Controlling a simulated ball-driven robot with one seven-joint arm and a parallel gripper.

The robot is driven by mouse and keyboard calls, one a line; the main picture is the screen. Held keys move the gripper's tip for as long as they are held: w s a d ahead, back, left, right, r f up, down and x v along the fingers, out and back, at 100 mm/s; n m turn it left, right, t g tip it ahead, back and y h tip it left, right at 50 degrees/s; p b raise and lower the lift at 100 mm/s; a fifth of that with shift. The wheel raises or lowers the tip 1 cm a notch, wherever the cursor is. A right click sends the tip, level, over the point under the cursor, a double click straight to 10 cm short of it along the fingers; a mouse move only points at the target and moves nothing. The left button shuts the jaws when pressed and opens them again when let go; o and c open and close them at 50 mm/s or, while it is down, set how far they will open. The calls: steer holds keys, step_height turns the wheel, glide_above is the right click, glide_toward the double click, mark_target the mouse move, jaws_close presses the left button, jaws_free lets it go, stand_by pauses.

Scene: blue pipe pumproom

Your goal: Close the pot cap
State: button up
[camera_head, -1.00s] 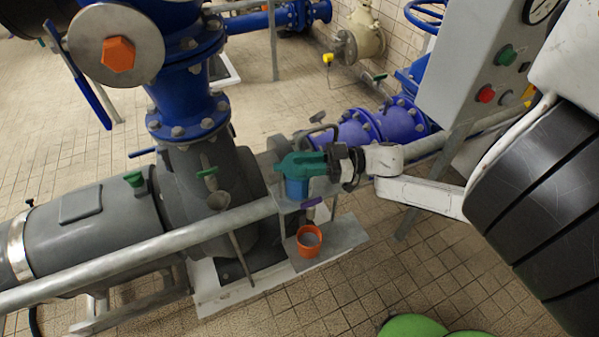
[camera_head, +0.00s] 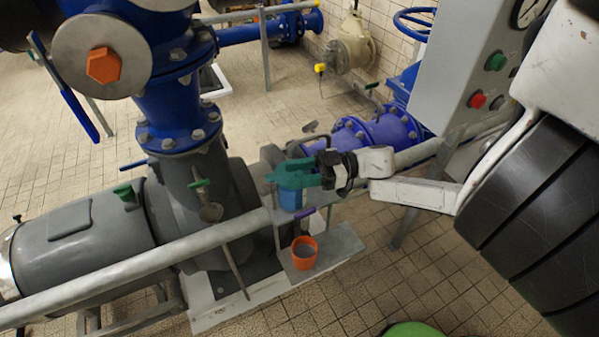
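A small blue pot (camera_head: 290,199) stands on a grey ledge beside the pump. Its top is covered from view by the teal fingers of my gripper (camera_head: 288,174), which reach in from the right, just over it. I cannot make out a separate cap there, nor whether the fingers touch the pot. The fingers are too small and overlapped to tell whether they are open or shut. An orange cup (camera_head: 304,257) with an open top stands on the lower grey plate, below the blue pot. A small purple piece (camera_head: 304,214) shows at the ledge's front edge.
A grey pipe rail (camera_head: 130,265) crosses in front of the grey pump (camera_head: 90,235). Blue flanged pipes (camera_head: 375,130) lie behind the gripper. A grey control box (camera_head: 465,75) with buttons stands at right.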

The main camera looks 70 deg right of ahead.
steer(key=b+v, duration=0.3)
steer(key=v, duration=0.7)
steer(key=shift+s+d, duration=0.15)
steer(key=shift+s, duration=0.25)
steer(key=shift+r, duration=0.1)
